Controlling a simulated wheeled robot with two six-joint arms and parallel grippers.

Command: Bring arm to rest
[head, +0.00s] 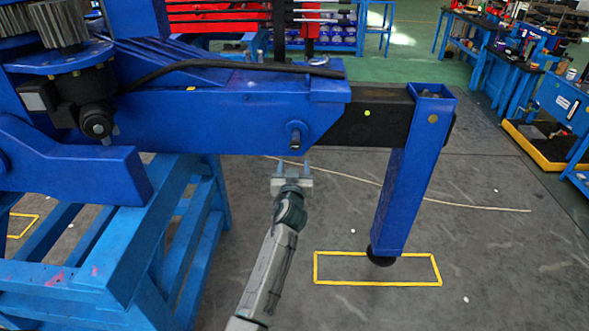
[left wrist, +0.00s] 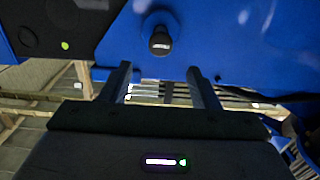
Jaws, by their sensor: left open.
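A blue crane arm (head: 220,122) runs across the head view, with a black inner beam (head: 368,118) at its right end and a blue upright leg (head: 408,185) hanging from that. A short pin (head: 295,135) sticks out of the arm's side; it also shows in the left wrist view as a dark round-ended pin (left wrist: 160,42) on a blue face. My left gripper (head: 293,164) is open and empty, just below the pin in the head view. In the left wrist view its two fingers (left wrist: 163,80) stand apart below the pin, with nothing between them. My right gripper is not in view.
A yellow floor outline (head: 378,282) lies around the leg's dark foot (head: 382,258). A blue stand (head: 120,240) supports the machine on the left. Blue workbenches (head: 505,75) line the right side. The grey floor between stand and leg is mostly clear.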

